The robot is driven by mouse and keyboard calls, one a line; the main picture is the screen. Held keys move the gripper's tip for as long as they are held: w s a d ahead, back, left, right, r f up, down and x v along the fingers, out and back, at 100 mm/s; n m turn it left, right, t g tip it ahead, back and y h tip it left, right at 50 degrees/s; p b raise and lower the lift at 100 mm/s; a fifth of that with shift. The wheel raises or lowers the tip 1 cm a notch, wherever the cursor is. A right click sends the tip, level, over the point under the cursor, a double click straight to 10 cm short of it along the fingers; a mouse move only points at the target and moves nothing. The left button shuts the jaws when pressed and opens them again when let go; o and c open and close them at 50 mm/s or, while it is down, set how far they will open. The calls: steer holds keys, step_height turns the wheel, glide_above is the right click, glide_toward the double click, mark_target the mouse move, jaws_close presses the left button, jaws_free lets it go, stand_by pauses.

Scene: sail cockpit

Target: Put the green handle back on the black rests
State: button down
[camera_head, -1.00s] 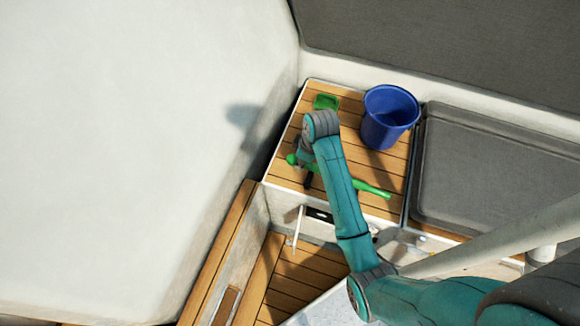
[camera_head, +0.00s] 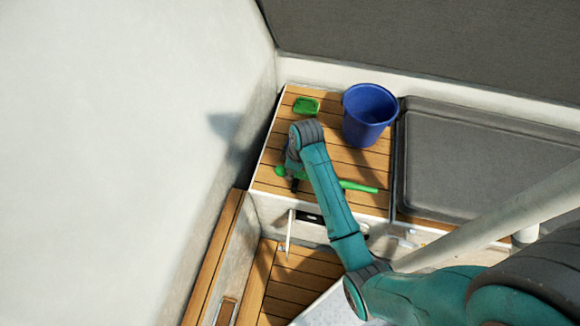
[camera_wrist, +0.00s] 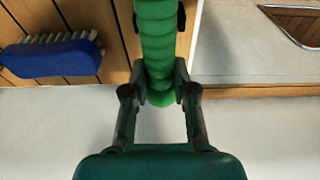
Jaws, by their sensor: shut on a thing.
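The green handle (camera_head: 358,187) is long and thin and lies across the wooden bench top in the head view, its middle hidden behind my arm. In the wrist view its ribbed green grip (camera_wrist: 158,45) stands between my fingers. My gripper (camera_wrist: 160,92) is shut on this grip near its end. In the head view my gripper (camera_head: 293,178) is largely hidden by my wrist. Dark shapes flank the grip at the top of the wrist view. I cannot tell whether they are the black rests, or whether the handle touches them.
A blue bucket (camera_head: 368,116) and a small green tray-like thing (camera_head: 306,106) stand farther back on the wooden bench (camera_head: 345,158). A blue brush (camera_wrist: 52,57) lies left of the handle in the wrist view. A grey cushion (camera_head: 480,165) is to the right; a white wall rises left.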

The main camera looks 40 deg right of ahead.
steer(key=shift+f, duration=2.4)
steer(key=c, duration=0.8)
jaws_free()
steer(key=shift+c, duration=0.2)
steer(key=r, duration=0.4)
steer(key=s+d+r, duration=0.1)
steer(key=r, duration=0.2)
steer(key=s+r, duration=0.1)
steer(key=r, duration=0.3)
steer(key=shift+d+r, duration=0.15)
steer(key=shift+r, duration=0.2)
